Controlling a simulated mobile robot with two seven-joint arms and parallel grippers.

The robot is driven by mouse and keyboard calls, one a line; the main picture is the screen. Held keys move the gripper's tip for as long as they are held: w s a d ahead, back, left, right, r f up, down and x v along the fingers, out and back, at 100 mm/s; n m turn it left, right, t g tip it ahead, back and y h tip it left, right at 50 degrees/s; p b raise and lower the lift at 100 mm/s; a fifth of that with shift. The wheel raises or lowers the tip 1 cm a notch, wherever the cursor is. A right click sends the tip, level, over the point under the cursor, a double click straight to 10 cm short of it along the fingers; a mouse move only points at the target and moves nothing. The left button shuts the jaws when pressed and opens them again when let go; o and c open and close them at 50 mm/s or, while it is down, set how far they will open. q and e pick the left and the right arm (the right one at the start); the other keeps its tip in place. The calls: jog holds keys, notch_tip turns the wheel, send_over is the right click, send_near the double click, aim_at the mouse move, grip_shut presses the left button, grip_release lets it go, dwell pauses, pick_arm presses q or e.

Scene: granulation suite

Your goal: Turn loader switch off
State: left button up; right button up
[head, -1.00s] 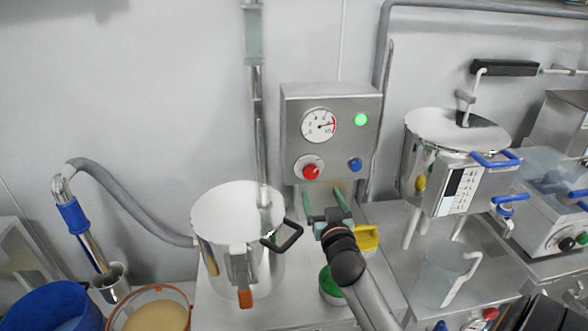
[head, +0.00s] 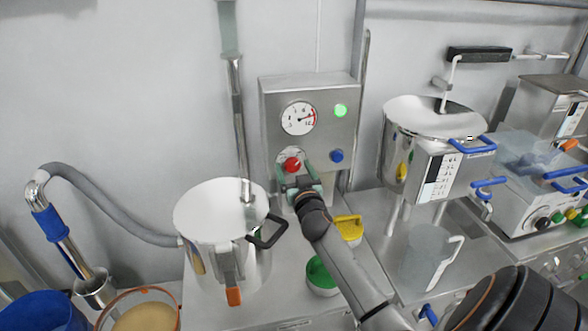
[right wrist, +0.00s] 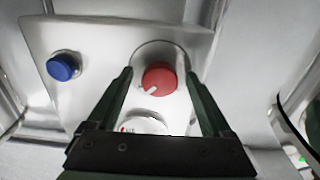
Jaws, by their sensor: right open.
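The grey control box (head: 270,125) on the wall carries a red rotary knob (head: 291,164), a blue button (head: 337,156), a gauge (head: 298,118) and a lit green lamp (head: 341,110). My right gripper (head: 298,176) is at the red knob, its fingers reaching up from below. In the right wrist view the red knob (right wrist: 159,78) lies between the two open fingers (right wrist: 157,84), with gaps at both sides. A white mark on the knob points to the lower left there. The blue button (right wrist: 63,66) is left of the fingers. My left gripper is not in view.
A steel vessel (head: 195,225) with a black handle stands left of my right arm. A green-topped container (head: 322,276) and a yellow item (head: 349,229) are beside the arm. A clear jug (head: 428,262) and a lidded steel pot (head: 405,130) are to the right.

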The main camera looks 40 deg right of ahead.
grip_shut()
dwell(0.7)
